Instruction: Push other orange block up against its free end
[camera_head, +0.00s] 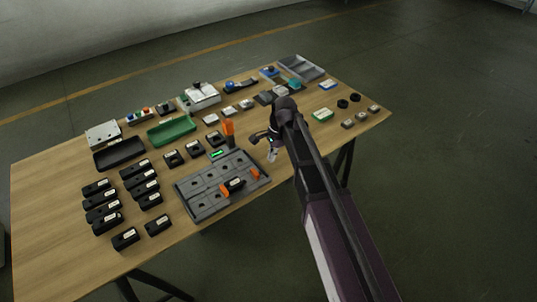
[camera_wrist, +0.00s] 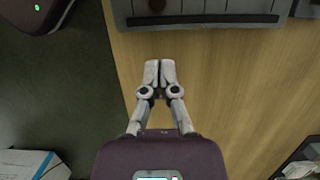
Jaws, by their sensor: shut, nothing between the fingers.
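A grey fixture board (camera_head: 204,202) with rows of holes lies near the front edge of the table. Two small orange blocks sit on it, one on the left (camera_head: 224,190) and one on the right (camera_head: 254,174). A black part (camera_head: 236,184) lies between them; the left block looks close to it, and I cannot tell whether either touches. My gripper (camera_head: 271,155) is shut and empty, to the right of the board and apart from it.
An upright orange item (camera_head: 228,128) stands behind the board. Several black labelled parts (camera_head: 103,204) lie left of it, and a green tray (camera_head: 171,131) behind. A small green-and-white item (camera_head: 322,114) lies behind my arm. Bare tabletop (camera_wrist: 225,90) surrounds my fingers; the table edge is close on the left.

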